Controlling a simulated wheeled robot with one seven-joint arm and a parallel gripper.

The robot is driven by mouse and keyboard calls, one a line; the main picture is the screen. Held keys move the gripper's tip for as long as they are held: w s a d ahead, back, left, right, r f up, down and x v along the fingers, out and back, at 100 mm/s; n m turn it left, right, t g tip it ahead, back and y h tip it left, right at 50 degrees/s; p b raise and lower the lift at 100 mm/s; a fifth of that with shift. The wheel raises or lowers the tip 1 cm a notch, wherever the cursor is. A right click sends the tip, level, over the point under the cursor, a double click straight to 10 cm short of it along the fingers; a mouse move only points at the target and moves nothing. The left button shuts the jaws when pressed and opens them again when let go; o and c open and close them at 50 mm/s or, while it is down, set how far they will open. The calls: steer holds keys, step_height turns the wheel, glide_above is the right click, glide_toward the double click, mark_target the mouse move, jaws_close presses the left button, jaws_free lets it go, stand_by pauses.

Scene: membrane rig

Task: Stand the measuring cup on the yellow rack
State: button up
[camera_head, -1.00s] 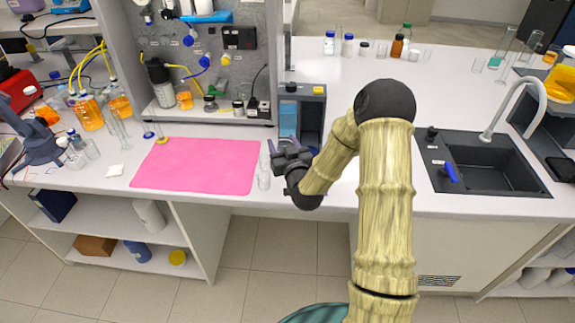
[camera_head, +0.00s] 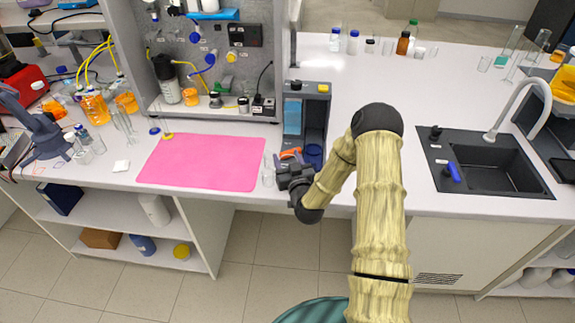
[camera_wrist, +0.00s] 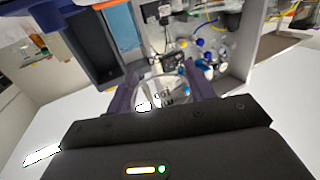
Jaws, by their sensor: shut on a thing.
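The measuring cup (camera_wrist: 160,92) is clear with dark printed markings. In the wrist view it sits between the two fingers of my gripper (camera_wrist: 165,98), which is shut on it. In the head view my gripper (camera_head: 284,164) is at the front of the counter, right of the pink mat, and the cup is hard to make out there. The yellow rack (camera_head: 564,88) is at the far right edge of the head view, beyond the sink and partly cut off by the frame.
The pink mat (camera_head: 205,163) lies left of my gripper. A dark grey device (camera_head: 305,105) stands just behind it. A small clear glass (camera_head: 268,176) stands close by. The sink (camera_head: 488,165) with its tall faucet (camera_head: 520,90) is at right.

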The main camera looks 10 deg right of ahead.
mark_target(287, 164)
steer(key=shift+f, duration=1.4)
steer(key=shift+f, duration=0.15)
steer(key=o, duration=1.2)
steer(key=s+b, duration=0.1)
steer(key=s, duration=0.3)
steer(key=s+b, duration=0.1)
steer(key=s, duration=0.3)
steer(key=s+d+b, duration=0.1)
steer(key=s, duration=0.3)
steer(key=shift+w+a, duration=0.1)
